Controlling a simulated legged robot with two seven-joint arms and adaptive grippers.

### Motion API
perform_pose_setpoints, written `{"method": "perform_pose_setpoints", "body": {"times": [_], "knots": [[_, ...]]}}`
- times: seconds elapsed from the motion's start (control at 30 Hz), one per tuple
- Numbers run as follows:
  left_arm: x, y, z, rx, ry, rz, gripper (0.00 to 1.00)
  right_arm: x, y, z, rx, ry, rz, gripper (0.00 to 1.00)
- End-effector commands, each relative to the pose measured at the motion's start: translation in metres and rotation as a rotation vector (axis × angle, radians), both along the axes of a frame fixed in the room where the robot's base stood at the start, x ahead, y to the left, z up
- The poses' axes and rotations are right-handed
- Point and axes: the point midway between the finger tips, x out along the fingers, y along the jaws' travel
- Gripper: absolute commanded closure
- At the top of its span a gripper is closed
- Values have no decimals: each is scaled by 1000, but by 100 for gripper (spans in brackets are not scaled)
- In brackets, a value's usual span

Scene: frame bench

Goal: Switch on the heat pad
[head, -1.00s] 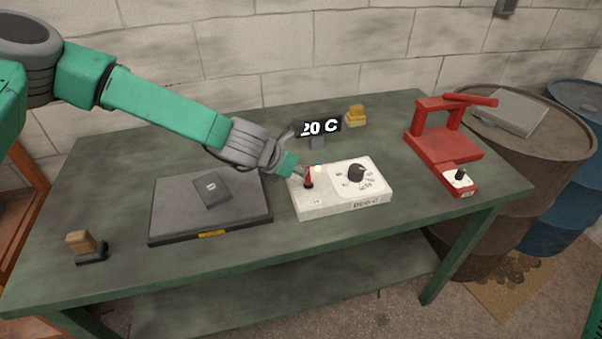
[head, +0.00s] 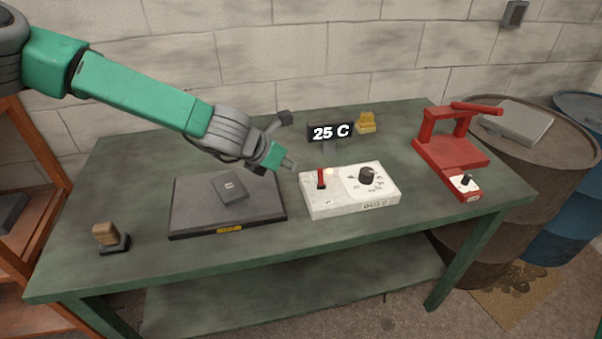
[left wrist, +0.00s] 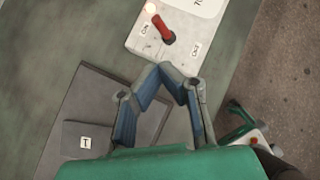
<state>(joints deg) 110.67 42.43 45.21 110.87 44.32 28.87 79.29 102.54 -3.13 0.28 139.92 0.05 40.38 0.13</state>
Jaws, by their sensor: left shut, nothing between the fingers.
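The dark flat heat pad (head: 195,218) lies on the bench with a small dark block (head: 230,189) on top. To its right is the white control box (head: 350,205) with a black dial (head: 367,176) and an upright red switch lever (head: 321,178). A black display (head: 330,132) behind the box reads 25 C. My left gripper (head: 290,166) is shut and empty, left of the lever and apart from it. My right gripper is not in view.
A red press-like frame (head: 450,150) with a small knob stands at the right end of the bench. A wooden-handled tool (head: 110,238) is at the front left, a yellow block (head: 366,123) at the back. Barrels (head: 535,140) stand beyond the right edge.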

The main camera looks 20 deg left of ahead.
Motion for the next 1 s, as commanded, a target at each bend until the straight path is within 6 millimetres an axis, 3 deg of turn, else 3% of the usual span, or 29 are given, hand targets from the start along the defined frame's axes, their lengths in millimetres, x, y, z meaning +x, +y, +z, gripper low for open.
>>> {"method": "perform_pose_setpoints", "body": {"times": [0.1, 0.33, 0.9, 1.0], "knots": [[-7, 11, 21, 0, -3, 0, 100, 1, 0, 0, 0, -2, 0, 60], [-22, 22, 43, 0, -5, 0, 100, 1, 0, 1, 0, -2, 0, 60], [-23, 25, 45, 1, -2, -1, 100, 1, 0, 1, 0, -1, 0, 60], [-27, 22, 38, 27, 0, -28, 100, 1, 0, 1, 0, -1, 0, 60]]}}
